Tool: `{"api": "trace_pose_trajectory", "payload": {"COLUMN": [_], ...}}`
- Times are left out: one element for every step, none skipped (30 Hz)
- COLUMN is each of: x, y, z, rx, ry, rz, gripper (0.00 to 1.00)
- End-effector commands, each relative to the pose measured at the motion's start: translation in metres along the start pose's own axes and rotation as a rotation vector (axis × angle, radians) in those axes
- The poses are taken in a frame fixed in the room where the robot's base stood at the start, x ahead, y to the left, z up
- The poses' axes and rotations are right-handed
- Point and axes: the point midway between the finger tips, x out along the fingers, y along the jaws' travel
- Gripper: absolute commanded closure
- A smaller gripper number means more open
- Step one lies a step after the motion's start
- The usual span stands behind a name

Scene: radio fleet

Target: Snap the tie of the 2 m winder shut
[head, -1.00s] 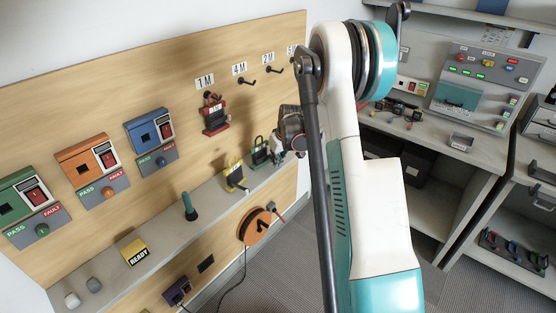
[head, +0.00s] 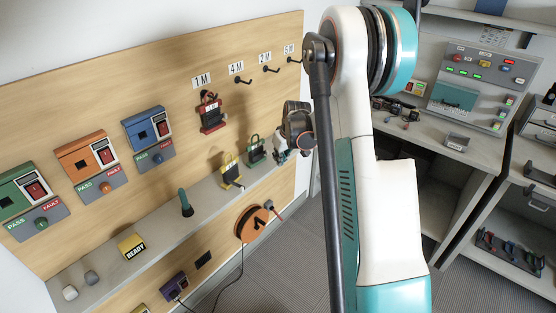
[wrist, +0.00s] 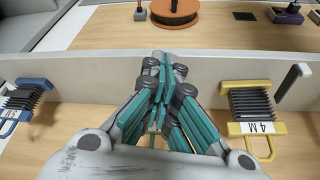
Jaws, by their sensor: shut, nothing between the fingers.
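A green winder (head: 257,151) stands on the shelf in the head view, right of the yellow winder; its label is too small to read. It is likely the 2 m winder. My gripper (head: 281,158) is just right of it in the head view; I cannot tell whether they touch. In the wrist view my gripper (wrist: 160,65) has its teal fingers shut together with nothing between them, between the yellow and blue winders.
The yellow winder (wrist: 250,105), marked 4 M, and a blue winder (wrist: 22,103) flank my gripper. A red winder (head: 211,114) hangs under the 1M sign. The 4M, 2M and 5M hooks are empty. An orange reel (head: 252,223) sits below the shelf.

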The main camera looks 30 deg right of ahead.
Motion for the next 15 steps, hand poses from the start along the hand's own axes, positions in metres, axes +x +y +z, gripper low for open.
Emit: {"api": "trace_pose_trajectory", "payload": {"x": [-0.013,-0.019,-0.026,-0.032,-0.037,-0.044,-0.048,-0.052,-0.057,-0.060,-0.063,-0.066,-0.067,-0.068,-0.070], "y": [0.001,0.001,0.002,0.002,0.003,0.003,0.004,0.004,0.005,0.005,0.005,0.005,0.006,0.006,0.006], "z": [-0.001,-0.001,-0.001,-0.001,-0.001,-0.001,-0.001,-0.001,-0.001,-0.001,-0.001,-0.001,-0.001,0.000,0.000], "rx": [0.001,0.001,0.001,0.001,0.001,0.001,0.002,0.002,0.002,0.002,0.002,0.002,0.001,0.001,0.001], "ry": [0.000,0.000,0.000,0.000,0.000,0.000,0.000,0.000,0.000,0.000,0.000,0.000,0.000,0.000,0.000], "rz": [0.000,0.000,0.000,0.000,0.000,0.000,0.000,0.000,0.000,0.000,0.000,0.001,0.000,0.000,0.000], "gripper": [1.00,1.00,1.00,1.00,1.00,1.00,1.00,1.00,1.00,1.00,1.00,1.00,1.00,1.00,1.00]}}
